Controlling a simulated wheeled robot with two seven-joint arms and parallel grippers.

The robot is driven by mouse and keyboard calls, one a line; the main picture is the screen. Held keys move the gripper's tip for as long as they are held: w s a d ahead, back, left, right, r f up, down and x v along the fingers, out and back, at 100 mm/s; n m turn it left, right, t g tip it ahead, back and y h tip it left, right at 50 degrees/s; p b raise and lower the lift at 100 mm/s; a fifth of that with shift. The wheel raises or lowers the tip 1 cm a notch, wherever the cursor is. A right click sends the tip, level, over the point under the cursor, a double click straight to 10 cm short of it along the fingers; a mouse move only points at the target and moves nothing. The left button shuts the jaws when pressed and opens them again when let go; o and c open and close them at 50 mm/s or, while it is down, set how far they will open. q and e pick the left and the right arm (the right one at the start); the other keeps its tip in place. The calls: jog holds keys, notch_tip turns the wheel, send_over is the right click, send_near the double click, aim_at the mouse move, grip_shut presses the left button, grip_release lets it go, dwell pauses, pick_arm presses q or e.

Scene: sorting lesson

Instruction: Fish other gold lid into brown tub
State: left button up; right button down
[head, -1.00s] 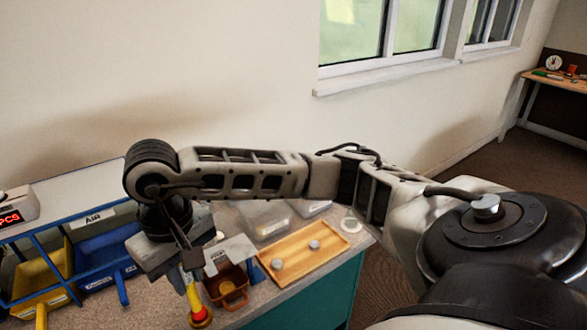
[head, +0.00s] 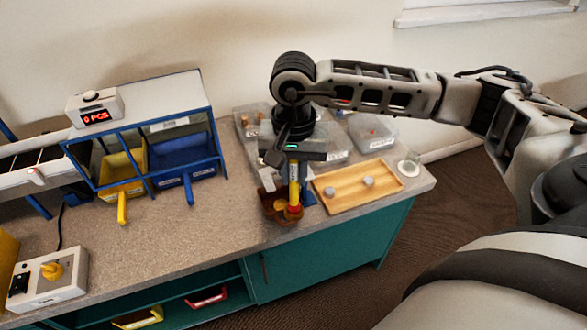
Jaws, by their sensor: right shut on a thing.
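My right gripper (head: 292,152) is shut on an upright yellow-and-red stick-like tool (head: 294,190), held with its red end down. The brown tub (head: 268,204) stands near the counter's front edge, left of the tool. The tool's lower end overlaps the tub's right side in the head view; I cannot tell whether it is inside or in front. A gold-brown patch shows low by the tub, and I cannot tell whether it is a lid or part of the tub. No gold lid is clearly made out. My left gripper is not in view.
A wooden tray (head: 349,203) with two grey round pieces is right of the tub. Clear bins (head: 373,134) stand behind. A blue rack holds a yellow bin (head: 122,175) and a blue bin (head: 183,163) at left. The counter (head: 190,225) is clear between rack and tub.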

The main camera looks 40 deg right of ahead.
jog(key=shift+w+f, duration=0.2)
jog(key=shift+f, duration=0.4)
jog(key=shift+w+d+f+b, duration=0.1)
jog(key=shift+w+f+b, duration=0.1)
jog(key=shift+f+b, duration=0.25)
jog(key=shift+w+d+f+b, duration=0.1)
jog(key=shift+w+f+b, duration=0.15)
jog(key=shift+f, duration=0.25)
jog(key=shift+w+f+b, duration=0.35)
jog(key=shift+f+b, duration=0.25)
jog(key=shift+f, duration=0.3)
pick_arm(q)
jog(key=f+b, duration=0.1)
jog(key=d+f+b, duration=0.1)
jog(key=b, duration=0.1)
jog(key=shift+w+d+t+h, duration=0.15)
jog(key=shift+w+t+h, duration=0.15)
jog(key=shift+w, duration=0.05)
pick_arm(e)
jog(key=w+d, duration=0.1)
jog(key=w, duration=0.6)
jog(key=shift+d+r, duration=0.15)
jog(key=shift+d, duration=0.25)
jog(key=shift+w, duration=0.15)
pick_arm(q)
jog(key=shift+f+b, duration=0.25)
jog(key=shift+b, duration=0.15)
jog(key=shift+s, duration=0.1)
